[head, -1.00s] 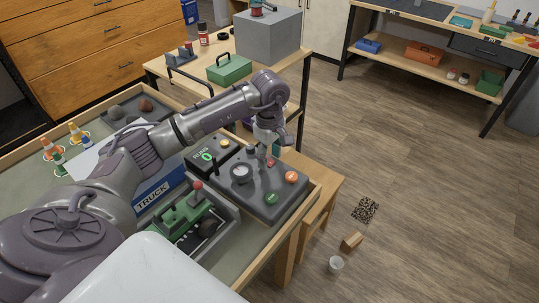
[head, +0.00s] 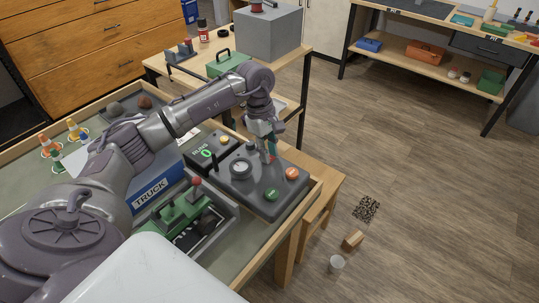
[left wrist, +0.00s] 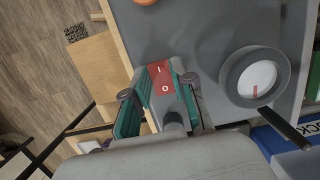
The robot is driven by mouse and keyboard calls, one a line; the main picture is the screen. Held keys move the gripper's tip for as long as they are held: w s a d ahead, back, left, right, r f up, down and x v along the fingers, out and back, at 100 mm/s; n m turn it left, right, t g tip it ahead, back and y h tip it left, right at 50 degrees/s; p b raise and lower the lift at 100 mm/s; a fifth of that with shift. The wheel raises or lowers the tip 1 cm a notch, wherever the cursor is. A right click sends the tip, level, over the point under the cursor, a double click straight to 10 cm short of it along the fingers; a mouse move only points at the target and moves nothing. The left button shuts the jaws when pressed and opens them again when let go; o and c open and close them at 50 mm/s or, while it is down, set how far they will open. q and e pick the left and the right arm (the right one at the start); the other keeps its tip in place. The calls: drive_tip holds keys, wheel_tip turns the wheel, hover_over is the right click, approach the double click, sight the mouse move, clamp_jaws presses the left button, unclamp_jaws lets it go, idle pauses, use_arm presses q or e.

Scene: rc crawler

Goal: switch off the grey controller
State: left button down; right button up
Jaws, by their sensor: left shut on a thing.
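The grey controller (head: 238,197) lies at the right front of the bench. It has a dial (head: 241,168), a green button (head: 271,194) and an orange button (head: 292,174). In the left wrist view, a red switch plate (left wrist: 160,77) marked I and O shows between the finger pads, with a grey lever (left wrist: 175,122) near its O end. My left gripper (head: 270,150) points down over the controller's far edge, its teal pads either side of this switch. It is shut on the lever; the exact contact is partly hidden. My right gripper is out of view.
A tray with a green crawler (head: 182,214) and a blue truck box (head: 150,190) are nearby. Open floor (head: 420,200) lies to the right.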

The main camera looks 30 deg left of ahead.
use_arm(q)
drive_tip(key=shift+a+f+h, duration=0.1)
drive_tip(key=shift+a+h, duration=0.05)
drive_tip(key=shift+h, duration=0.15)
drive_tip(key=c, duration=1)
unclamp_jaws()
drive_tip(key=shift+o, duration=0.2)
drive_tip(key=shift+r, duration=0.25)
drive_tip(key=v, duration=1.1)
drive_tip(key=shift+a+r, duration=0.15)
drive_tip(key=shift+r, duration=0.2)
